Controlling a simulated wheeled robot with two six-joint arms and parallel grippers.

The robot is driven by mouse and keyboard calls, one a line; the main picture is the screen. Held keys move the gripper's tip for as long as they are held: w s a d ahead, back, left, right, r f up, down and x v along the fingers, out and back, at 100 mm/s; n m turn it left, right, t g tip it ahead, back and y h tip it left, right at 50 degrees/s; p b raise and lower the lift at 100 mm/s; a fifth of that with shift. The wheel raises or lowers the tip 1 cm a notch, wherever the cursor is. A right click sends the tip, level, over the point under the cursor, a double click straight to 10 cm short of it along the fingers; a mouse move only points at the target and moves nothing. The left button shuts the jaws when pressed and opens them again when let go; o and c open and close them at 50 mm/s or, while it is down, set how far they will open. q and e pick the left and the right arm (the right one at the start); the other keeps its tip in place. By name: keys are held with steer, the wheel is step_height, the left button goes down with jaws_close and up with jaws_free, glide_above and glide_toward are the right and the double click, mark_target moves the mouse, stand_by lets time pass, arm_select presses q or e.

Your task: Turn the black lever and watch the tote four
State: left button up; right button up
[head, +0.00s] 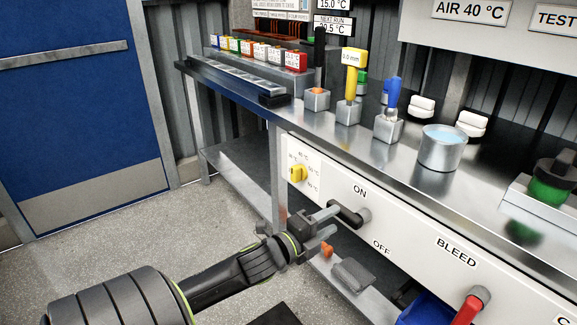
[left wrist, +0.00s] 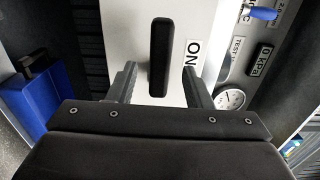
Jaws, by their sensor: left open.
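The black lever (head: 346,214) is on the white front panel of the bench, beside the ON label and up and left of the OFF label. In the left wrist view the lever (left wrist: 160,57) is a dark upright bar on the white panel, next to ON. My left gripper (head: 331,221) is open in front of the lever. In the left wrist view its two fingers stand on either side of the lever's line, with a gap to each side; I cannot tell whether the tips reach around it. I cannot make out a tote marked four. My right gripper is out of view.
A red lever (head: 471,305) marked BLEED and a yellow knob (head: 297,173) sit on the same panel. A blue container (head: 427,311) is partly visible under the bench. A metal cup of blue liquid (head: 442,147) stands on the bench top. The floor at left is clear.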

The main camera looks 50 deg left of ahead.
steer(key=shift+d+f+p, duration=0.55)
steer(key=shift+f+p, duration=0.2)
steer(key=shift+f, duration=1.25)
arm_select(q)
steer(key=s+b, duration=0.2)
steer(key=s, duration=1)
steer(key=shift+s+a, duration=0.3)
steer(key=shift+a, duration=0.15)
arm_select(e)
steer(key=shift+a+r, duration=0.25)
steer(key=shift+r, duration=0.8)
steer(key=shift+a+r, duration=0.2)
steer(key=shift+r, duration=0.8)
